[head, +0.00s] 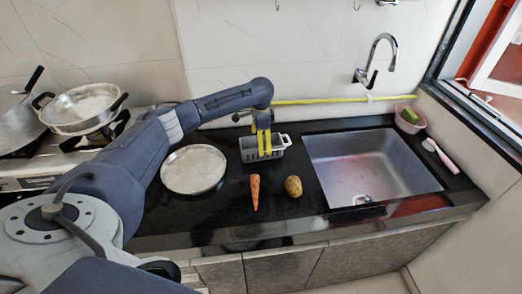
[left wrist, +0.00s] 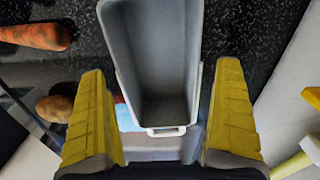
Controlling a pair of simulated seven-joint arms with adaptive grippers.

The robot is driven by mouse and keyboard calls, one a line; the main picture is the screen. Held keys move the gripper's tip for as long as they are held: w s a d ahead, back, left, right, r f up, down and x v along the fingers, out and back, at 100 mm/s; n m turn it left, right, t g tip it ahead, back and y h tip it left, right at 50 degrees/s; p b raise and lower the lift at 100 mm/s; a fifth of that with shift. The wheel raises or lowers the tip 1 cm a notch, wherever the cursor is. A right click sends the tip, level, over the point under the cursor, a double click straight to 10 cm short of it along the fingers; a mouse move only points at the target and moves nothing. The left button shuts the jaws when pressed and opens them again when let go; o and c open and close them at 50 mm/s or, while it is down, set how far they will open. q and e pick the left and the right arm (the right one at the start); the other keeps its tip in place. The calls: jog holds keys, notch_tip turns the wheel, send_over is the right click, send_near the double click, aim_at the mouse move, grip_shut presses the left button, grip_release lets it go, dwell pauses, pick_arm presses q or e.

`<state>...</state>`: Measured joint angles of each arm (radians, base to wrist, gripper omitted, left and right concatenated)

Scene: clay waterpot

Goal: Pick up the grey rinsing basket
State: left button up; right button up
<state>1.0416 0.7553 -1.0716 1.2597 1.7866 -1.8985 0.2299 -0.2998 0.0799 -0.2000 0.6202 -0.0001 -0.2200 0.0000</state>
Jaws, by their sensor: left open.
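The grey rinsing basket (head: 279,151) stands on the black counter between the round metal plate and the sink, with a light handle at its right end. In the left wrist view the basket (left wrist: 152,50) is seen from above as a deep, empty grey box with its handle towards my palm. My left gripper (head: 264,154) is above and over the basket, its yellow fingers pointing down. In the left wrist view my left gripper (left wrist: 160,78) is open, with one finger on either side of the basket. I cannot tell whether they touch it. My right gripper is not in view.
A carrot (head: 255,191) and a potato (head: 293,186) lie in front of the basket. A round metal plate (head: 193,186) lies to its left, the sink (head: 334,185) to its right. A yellow pipe (head: 322,100) runs along the wall behind. A pink bowl (head: 402,125) stands beyond the sink.

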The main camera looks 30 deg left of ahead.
pick_arm(q)
jog(key=shift+f, duration=1.5)
jog(key=shift+c, duration=0.4)
jog(key=shift+r, duration=0.1)
jog(key=c, duration=1.3)
